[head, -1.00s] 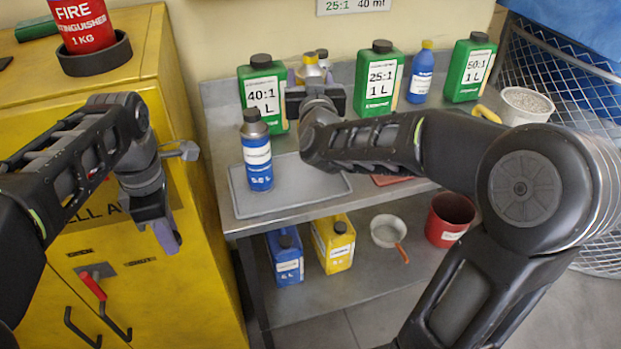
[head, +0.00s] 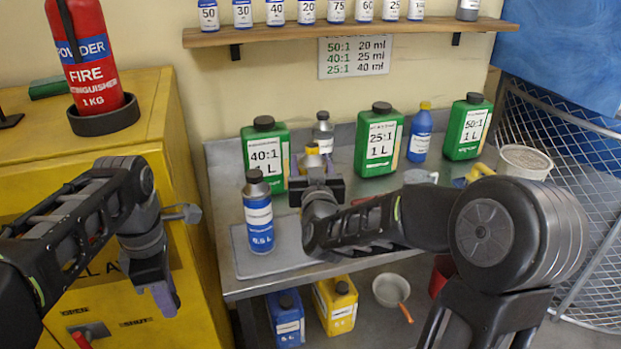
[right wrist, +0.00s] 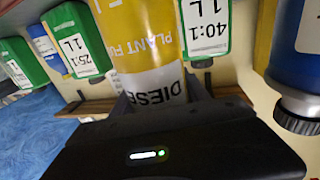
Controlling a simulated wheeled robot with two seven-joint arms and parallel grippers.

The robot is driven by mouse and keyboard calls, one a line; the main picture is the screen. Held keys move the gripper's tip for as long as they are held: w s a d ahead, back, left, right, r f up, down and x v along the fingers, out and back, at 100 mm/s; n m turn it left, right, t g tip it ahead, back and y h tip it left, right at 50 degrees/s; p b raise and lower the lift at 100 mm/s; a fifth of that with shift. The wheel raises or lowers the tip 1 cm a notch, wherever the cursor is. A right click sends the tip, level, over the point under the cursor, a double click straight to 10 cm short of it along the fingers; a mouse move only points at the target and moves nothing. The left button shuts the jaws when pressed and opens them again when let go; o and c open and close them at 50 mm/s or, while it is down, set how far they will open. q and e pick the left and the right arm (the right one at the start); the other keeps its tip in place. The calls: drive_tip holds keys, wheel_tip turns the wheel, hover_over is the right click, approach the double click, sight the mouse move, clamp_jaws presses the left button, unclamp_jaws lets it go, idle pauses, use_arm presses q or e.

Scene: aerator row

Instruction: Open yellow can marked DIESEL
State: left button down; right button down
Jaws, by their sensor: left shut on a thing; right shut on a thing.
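The yellow can marked DIESEL (right wrist: 150,50) fills the middle of the right wrist view, upside down there, with part of its lettering cut off. My right gripper (head: 315,172) is shut on it. In the head view only the can's top (head: 312,157) shows above the gripper; the rest is hidden. I cannot tell whether a cap is on it. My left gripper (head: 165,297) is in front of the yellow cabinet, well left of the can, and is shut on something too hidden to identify.
On the bench stand a blue bottle (head: 258,222), green cans 40:1 (head: 265,158), 25:1 (head: 379,143) and 50:1 (head: 467,130), and another blue bottle (head: 420,138). A lower shelf holds a yellow can (head: 336,308) and a blue can (head: 286,322). The yellow cabinet (head: 183,130) bounds the left.

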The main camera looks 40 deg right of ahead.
drive_tip(key=shift+f, duration=1.85)
use_arm(q)
drive_tip(key=shift+f, duration=0.15)
use_arm(e)
drive_tip(key=shift+f, duration=0.15)
drive_tip(key=c, duration=0.6)
unclamp_jaws()
drive_tip(key=shift+o, duration=0.2)
use_arm(q)
drive_tip(key=shift+f+b, duration=0.4)
drive_tip(key=shift+b, duration=0.2)
wheel_tip(320, 180, down, 11)
drive_tip(key=b, duration=1.1)
use_arm(e)
drive_tip(key=v, duration=1.2)
